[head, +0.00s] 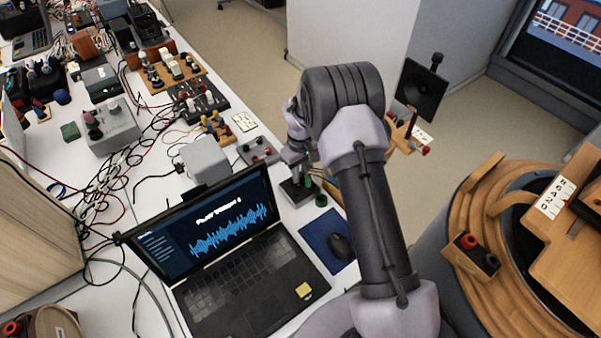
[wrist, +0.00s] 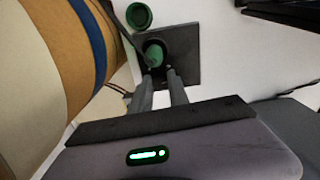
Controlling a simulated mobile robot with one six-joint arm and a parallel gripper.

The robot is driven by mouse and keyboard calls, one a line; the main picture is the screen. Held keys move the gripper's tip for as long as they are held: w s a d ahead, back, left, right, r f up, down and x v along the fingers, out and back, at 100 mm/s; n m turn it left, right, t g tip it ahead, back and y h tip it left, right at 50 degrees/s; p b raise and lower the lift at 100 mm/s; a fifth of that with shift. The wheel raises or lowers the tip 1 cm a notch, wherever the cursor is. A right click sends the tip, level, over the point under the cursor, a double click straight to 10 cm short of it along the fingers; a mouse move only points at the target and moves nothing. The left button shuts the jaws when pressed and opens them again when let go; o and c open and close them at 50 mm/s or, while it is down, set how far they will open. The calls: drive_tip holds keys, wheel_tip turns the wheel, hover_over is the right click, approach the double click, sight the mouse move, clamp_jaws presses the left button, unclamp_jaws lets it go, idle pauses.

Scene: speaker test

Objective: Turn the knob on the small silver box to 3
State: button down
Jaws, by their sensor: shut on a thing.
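My gripper (head: 303,172) reaches down to a small dark box (head: 290,192) on the white table, right of the laptop. In the wrist view my fingertips (wrist: 160,73) are shut on a green knob (wrist: 153,54) on the dark square top of this box (wrist: 185,55). The fingers partly cover the knob, and I can read no scale or number there. A silver-grey box (head: 205,158) stands behind the laptop; no knob shows on it. Another grey box (head: 110,126) with knobs on top stands farther left.
The laptop (head: 250,285), a mouse (head: 340,245) and a blue mat (head: 318,232) are near. A tan cylinder (wrist: 75,50) with a blue band stands close left of my fingers.

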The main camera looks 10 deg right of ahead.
drive_tip(key=shift+m, duration=0.4)
drive_tip(key=c, duration=1.3)
unclamp_jaws()
drive_tip(key=shift+o, duration=0.2)
wheel_tip(320, 180, up, 17)
drive_tip(key=p, duration=0.5)
drive_tip(key=shift+r, duration=0.2)
